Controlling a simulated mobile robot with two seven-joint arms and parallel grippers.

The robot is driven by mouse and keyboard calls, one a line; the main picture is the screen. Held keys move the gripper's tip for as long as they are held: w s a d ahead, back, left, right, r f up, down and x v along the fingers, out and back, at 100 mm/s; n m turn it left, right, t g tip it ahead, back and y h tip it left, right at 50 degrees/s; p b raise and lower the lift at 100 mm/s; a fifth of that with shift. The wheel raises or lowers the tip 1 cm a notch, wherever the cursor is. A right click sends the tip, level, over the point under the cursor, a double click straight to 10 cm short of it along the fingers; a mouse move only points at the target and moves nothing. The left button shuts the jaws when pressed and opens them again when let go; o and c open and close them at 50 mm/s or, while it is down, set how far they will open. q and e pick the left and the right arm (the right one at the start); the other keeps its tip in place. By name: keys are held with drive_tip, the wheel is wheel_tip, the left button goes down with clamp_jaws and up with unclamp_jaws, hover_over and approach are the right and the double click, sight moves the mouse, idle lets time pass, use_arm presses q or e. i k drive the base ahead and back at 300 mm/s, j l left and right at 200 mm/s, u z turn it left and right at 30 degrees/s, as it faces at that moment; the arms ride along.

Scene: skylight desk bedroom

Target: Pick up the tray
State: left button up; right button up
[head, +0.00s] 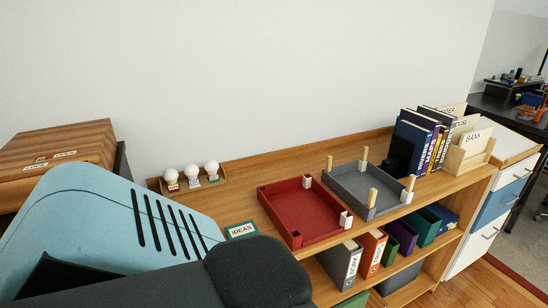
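A red tray (297,216) sits on the top of the wooden shelf unit, with small white blocks at some of its corners. Beside it to the right is a grey tray (365,187) with upright wooden pegs at its corners. Both are shallow, and the red tray looks empty, as does the grey one. The two trays sit close together, and I cannot tell whether they touch. Neither of my grippers is in the head view.
A light blue slotted shell (100,232) and a dark rounded form (258,272) fill the lower left foreground. Upright books (415,140) and a wooden "BANK" holder (468,152) stand right of the trays. White balls on a stand (192,174) are left. Binders (340,268) fill the shelf below.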

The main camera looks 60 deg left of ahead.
sight(303, 211)
drive_tip(key=u, duration=1.65)
